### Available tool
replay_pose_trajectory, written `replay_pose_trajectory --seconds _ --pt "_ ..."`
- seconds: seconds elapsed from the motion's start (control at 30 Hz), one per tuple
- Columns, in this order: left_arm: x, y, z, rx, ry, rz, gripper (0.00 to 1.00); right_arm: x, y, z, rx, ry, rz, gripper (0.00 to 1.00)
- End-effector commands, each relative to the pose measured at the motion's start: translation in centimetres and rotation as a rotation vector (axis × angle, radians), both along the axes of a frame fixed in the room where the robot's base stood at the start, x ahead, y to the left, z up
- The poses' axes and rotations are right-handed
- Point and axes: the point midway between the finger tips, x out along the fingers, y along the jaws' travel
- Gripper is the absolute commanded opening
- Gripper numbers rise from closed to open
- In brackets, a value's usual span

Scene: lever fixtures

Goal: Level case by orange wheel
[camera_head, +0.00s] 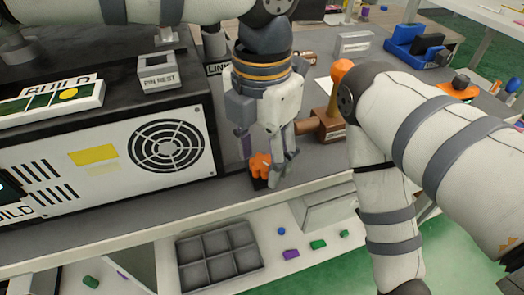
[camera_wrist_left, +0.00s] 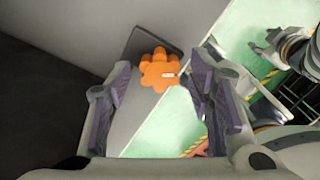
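The orange wheel (camera_head: 260,165) is a small lobed knob beside a dark plate at the table's front edge, right of the case. It also shows in the left wrist view (camera_wrist_left: 158,70), with a small white mark on it. The case (camera_head: 104,158) has a white front with a fan grille and a black top; I cannot tell whether it is level. My left gripper (camera_head: 265,168) points down at the wheel. Its fingers (camera_wrist_left: 160,95) are apart, with the wheel beyond and between them. My right gripper (camera_wrist_left: 268,48) shows small in the left wrist view; its finger state is unclear.
A grey PIN REST block (camera_head: 158,72) and a BUILD board (camera_head: 50,95) sit on the case. A brown lever fixture (camera_head: 327,122) stands close right of the left gripper. My right arm fills the right side. A divided grey tray (camera_head: 217,255) lies below the table edge.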

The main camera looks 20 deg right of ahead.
Motion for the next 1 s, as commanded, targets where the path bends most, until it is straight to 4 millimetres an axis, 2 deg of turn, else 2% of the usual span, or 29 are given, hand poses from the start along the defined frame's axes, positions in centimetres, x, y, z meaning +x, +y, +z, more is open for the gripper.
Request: replay_pose_trajectory --seconds 0.03,0.17,0.2,0.57,1.0 --pt "0.0 0.0 0.0 0.0 0.0 0.0 0.33 0.0 0.0 0.0 0.0 0.0 0.0 0.4" --pt "0.0 0.0 0.0 0.0 0.0 0.0 0.04 0.0 0.0 0.0 0.0 0.0 0.0 0.4" --pt "0.0 0.0 0.0 0.0 0.0 0.0 0.01 0.0 0.0 0.0 0.0 0.0 0.0 0.4" --pt "0.0 0.0 0.2 0.0 -0.002 -0.055 0.01 0.4 0.0 0.4 0.0 -0.015 0.0 0.4" --pt "0.0 0.0 0.2 0.002 -0.002 -0.411 0.01 1.9 0.0 1.8 0.0 -0.071 -0.001 0.4"
